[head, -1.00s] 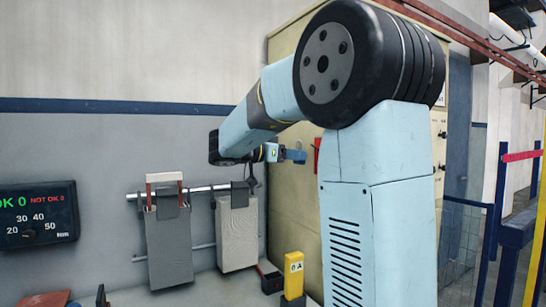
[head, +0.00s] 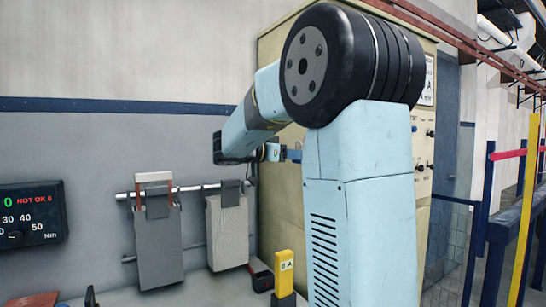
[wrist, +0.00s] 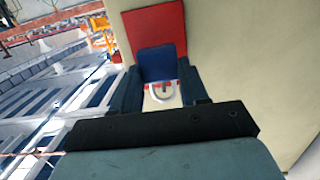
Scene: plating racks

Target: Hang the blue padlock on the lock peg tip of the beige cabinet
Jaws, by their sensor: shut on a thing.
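The blue padlock (wrist: 156,62) sits between the two dark fingers of my gripper (wrist: 160,82) in the wrist view, with its grey shackle (wrist: 166,97) towards the camera. My gripper is shut on it. In the head view the padlock (head: 295,155) is a small blue shape beyond my wrist, in front of the beige cabinet (head: 283,65). A red panel (wrist: 152,25) shows just beyond the padlock in the wrist view. I cannot make out the lock peg tip, and I cannot tell whether the padlock touches anything.
Two grey hanging pieces (head: 158,245) (head: 228,235) hang on a metal rail (head: 190,188) at the left. A yellow box (head: 284,272) stands below my arm. A display (head: 30,215) is at the far left. Blue posts and a rail (head: 487,225) stand at the right.

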